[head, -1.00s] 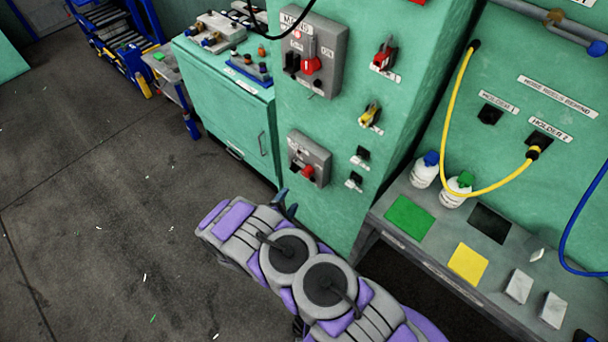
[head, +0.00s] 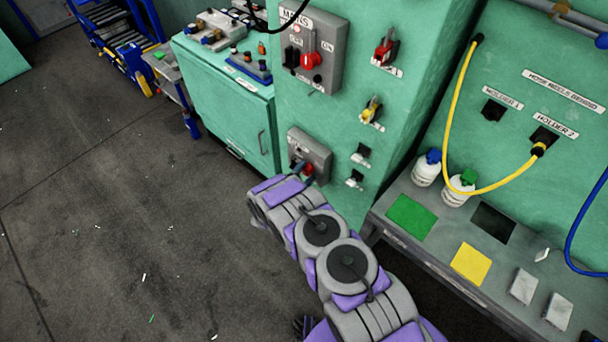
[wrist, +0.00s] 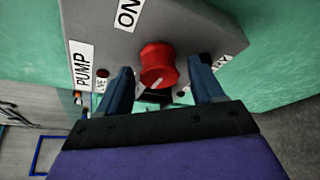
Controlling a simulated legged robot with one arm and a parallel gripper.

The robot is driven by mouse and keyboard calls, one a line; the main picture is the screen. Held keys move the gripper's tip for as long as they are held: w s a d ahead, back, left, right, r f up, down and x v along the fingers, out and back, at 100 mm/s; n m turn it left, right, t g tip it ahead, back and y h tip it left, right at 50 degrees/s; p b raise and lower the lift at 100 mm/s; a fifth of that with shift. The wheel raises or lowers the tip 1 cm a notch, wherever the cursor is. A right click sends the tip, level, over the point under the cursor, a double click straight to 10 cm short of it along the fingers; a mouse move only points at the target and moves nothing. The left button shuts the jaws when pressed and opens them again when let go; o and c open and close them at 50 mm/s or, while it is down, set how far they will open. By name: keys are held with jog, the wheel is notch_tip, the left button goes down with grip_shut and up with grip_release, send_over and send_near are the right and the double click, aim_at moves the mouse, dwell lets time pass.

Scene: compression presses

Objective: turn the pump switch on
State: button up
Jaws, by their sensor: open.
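The pump switch is a red knob (wrist: 157,62) on a grey box (wrist: 190,25) with PUMP and ON labels in the wrist view. A pale mark shows on the knob's lower edge. My gripper (wrist: 159,75) is open, with one blue finger on each side of the knob. I cannot tell whether either finger touches it. In the head view the grey box (head: 310,150) is low on the green cabinet. Its red knob (head: 308,168) shows just above my arm. My gripper is mostly hidden there.
The mains box (head: 325,45) with its red switch is above the pump box. A red handle (head: 385,48) and a yellow handle (head: 371,110) are to its right. A grey bench (head: 440,235) with bottles stands at the right. Open floor (head: 120,230) lies at the left.

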jog(key=shift+c, duration=0.5)
grip_shut()
